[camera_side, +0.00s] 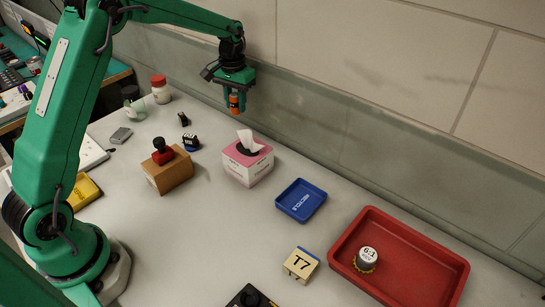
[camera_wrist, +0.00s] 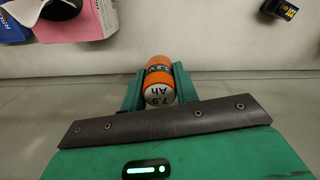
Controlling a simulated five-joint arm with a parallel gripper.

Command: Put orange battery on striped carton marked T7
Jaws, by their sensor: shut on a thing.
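My gripper (camera_side: 234,100) is shut on the orange battery (camera_side: 234,103) and holds it in the air above the far part of the bench, near the wall. In the wrist view the battery (camera_wrist: 158,80) lies between the green jaws, with a dark band and a white end marked with "Ah". The carton marked T7 (camera_side: 300,264) is a small cream box at the front middle of the bench in the side view. Its top bears nothing. It is well apart from my gripper, and the wrist view does not show it.
A tissue box (camera_side: 247,162) stands near my gripper. A blue tray (camera_side: 301,200) lies behind the carton. A red tray (camera_side: 440,284) holding a small round weight (camera_side: 366,259) is to the carton's right. A brown block (camera_side: 168,175) with a stamp stands at left.

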